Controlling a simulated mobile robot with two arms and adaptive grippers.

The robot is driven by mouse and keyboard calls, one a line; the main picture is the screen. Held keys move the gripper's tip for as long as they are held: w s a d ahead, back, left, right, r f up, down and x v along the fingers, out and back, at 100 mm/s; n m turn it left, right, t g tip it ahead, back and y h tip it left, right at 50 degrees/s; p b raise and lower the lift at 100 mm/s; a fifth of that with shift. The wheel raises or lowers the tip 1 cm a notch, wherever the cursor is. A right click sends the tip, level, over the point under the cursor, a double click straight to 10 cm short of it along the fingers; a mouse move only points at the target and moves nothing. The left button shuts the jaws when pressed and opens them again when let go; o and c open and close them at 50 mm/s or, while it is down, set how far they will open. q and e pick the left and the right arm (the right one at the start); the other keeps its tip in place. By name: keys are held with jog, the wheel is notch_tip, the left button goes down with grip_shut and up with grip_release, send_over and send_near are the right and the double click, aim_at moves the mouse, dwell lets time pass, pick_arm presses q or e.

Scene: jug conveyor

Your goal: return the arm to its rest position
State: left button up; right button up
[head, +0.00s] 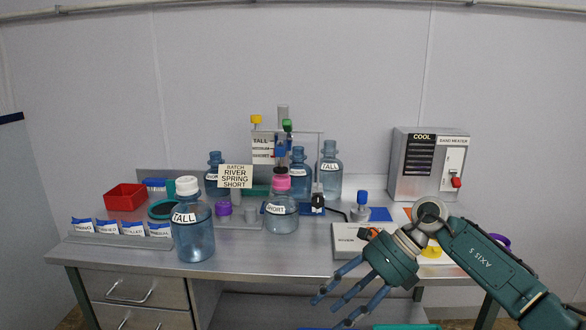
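My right arm comes in from the right, and its gripper (338,300) hangs in front of the table's front edge. Its blue fingers are spread apart and nothing shows between them. My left gripper is not in view. The steel table (130,254) stands ahead. A jug marked TALL with a white cap (194,238) stands near its front edge. A jug marked SHORT with a pink cap (282,215) stands in the middle, left of the gripper and apart from it.
A red bin (125,197) and a row of labelled holders (122,230) are at the left. More blue jugs (330,168) stand behind. A band heater box (430,160) is at the back right. A white panel (348,237) lies close behind my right gripper.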

jog(key=w+a+f+m+t+y, duration=0.2)
jog(key=w+a+f+m+y, duration=0.2)
jog(key=a+f+m+y, duration=0.25)
jog(key=w+d+f+m+t, duration=0.2)
jog(key=w+f+m+t, duration=0.3)
jog(key=f+m+t, duration=0.45)
jog(key=s+d+f+m+t+h, duration=0.1)
jog(key=s+d+f+m+h, duration=0.25)
jog(key=f+m, duration=0.4)
jog(key=s+d+f+m+h, duration=0.3)
jog(key=d+f+m, duration=0.15)
jog(key=f, duration=0.55)
jog(key=s+d+f+m+t+h, duration=0.1)
jog(key=s+d+f+m+h, duration=0.3)
jog(key=f, duration=0.5)
jog(key=s+d+f+m+g+h, duration=0.2)
jog(key=s+d+f+m, duration=0.15)
jog(key=s+f, duration=0.5)
jog(key=s+d+f+m+g+h, duration=0.1)
jog(key=s+d+f+m+g, duration=0.2)
jog(key=s+f, duration=0.5)
jog(key=s+f+m+g, duration=0.2)
jog(key=s+f+g, duration=0.1)
jog(key=s, duration=1.2)
jog(key=s+f+m+g+h, duration=0.1)
jog(key=s+f+m+g, duration=0.2)
jog(key=s, duration=1.3)
jog(key=shift+s+d+f+h, duration=0.15)
jog(key=shift+d+f+h, duration=0.2)
jog(key=shift+f, duration=0.5)
